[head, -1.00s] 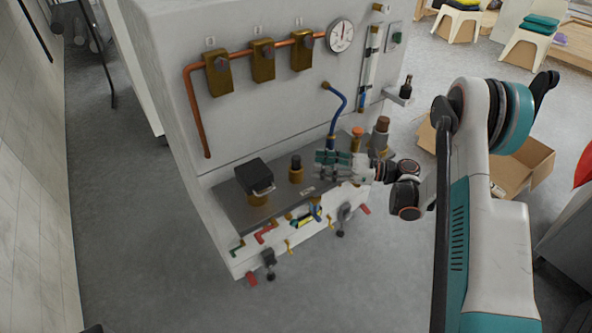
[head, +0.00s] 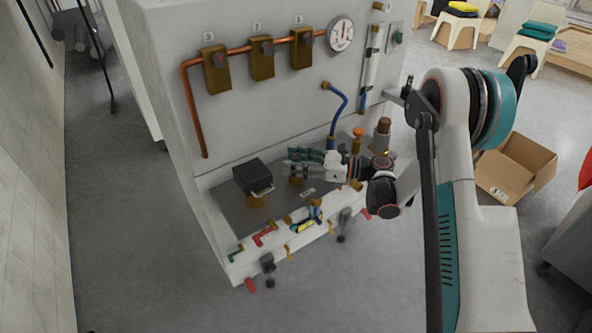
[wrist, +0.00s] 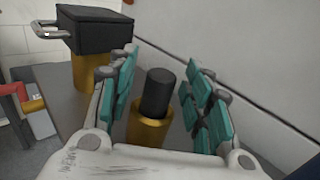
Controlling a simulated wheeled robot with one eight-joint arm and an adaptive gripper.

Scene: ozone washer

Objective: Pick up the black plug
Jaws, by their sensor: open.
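The black plug (wrist: 158,92) stands upright in a brass socket (wrist: 148,130) on the grey deck of the machine. In the wrist view it lies between the two teal-padded fingers of my gripper (wrist: 162,95), with a gap on each side. The fingers are open and do not appear to touch it. In the head view my gripper (head: 300,162) is over the deck at the socket and hides the plug; only part of the brass socket (head: 296,181) shows below the fingers.
A black box with a metal handle (head: 253,177) sits on a brass base left of my gripper. A blue hose (head: 334,122) and brown-topped fittings (head: 382,135) stand behind and to the right. The machine's back wall (wrist: 240,60) rises close to the right finger. Red, green and yellow handles line the front edge.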

